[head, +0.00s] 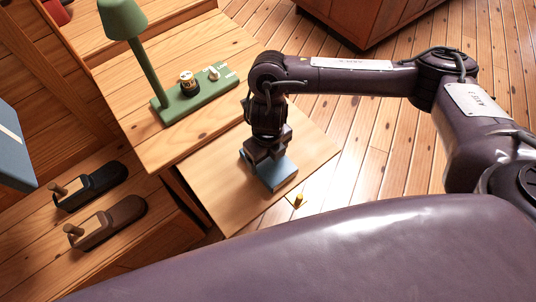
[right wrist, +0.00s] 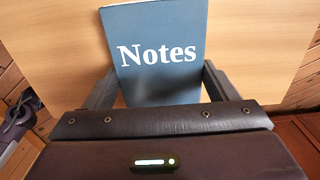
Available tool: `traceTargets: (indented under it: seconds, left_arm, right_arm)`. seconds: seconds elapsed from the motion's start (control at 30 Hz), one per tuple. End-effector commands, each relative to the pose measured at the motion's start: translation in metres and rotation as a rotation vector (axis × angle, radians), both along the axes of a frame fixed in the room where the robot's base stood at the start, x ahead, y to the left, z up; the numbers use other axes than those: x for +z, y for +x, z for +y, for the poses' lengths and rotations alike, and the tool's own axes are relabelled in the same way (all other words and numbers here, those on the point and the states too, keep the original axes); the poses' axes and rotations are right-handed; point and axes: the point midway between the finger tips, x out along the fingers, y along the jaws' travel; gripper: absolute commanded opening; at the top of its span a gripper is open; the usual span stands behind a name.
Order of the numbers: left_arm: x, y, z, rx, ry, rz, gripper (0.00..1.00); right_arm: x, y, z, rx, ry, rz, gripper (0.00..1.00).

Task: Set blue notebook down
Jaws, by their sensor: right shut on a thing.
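The blue notebook (head: 277,175) is below my right gripper (head: 266,158) in the head view, over a pale wooden tabletop (head: 225,205). In the right wrist view the notebook (right wrist: 158,75) shows its cover with "Notes" in white, between the two dark fingers of the right gripper (right wrist: 160,88). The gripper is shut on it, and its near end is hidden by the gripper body. The notebook looks flat; whether it touches the tabletop or hangs just above it I cannot tell. My left gripper is not in view.
A higher wooden surface (head: 190,140) beside the tabletop holds a green lamp (head: 150,80) on a base with small items. A small yellow thing (head: 299,200) is by the tabletop's near right edge. Bare tabletop surrounds the notebook. Black (head: 95,183) and brown (head: 110,222) items lie left.

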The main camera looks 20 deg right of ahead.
Motion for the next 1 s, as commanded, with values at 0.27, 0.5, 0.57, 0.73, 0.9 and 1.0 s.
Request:
traceTargets:
  seconds: [0.27, 0.5, 0.57, 0.73, 0.9, 1.0]
  left_arm:
    - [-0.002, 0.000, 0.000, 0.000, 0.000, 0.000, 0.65]
    - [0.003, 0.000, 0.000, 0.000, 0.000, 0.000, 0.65]
    - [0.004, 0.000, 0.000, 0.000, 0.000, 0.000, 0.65]
    - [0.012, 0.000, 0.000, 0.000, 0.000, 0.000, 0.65]
    - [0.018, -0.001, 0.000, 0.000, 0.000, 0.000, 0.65]
    - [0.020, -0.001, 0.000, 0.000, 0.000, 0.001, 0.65]
  right_arm:
    - [-0.002, 0.000, 0.000, 0.000, 0.000, 0.001, 1.00]
    - [0.003, 0.000, 0.000, 0.000, 0.000, 0.000, 1.00]
    - [0.009, 0.001, 0.000, 0.002, 0.001, -0.002, 1.00]
    - [0.039, 0.002, 0.000, 0.003, -0.001, -0.007, 1.00]
    - [0.074, 0.002, 0.000, 0.003, -0.001, -0.007, 1.00]
    - [0.092, 0.001, 0.000, 0.002, 0.000, -0.005, 1.00]
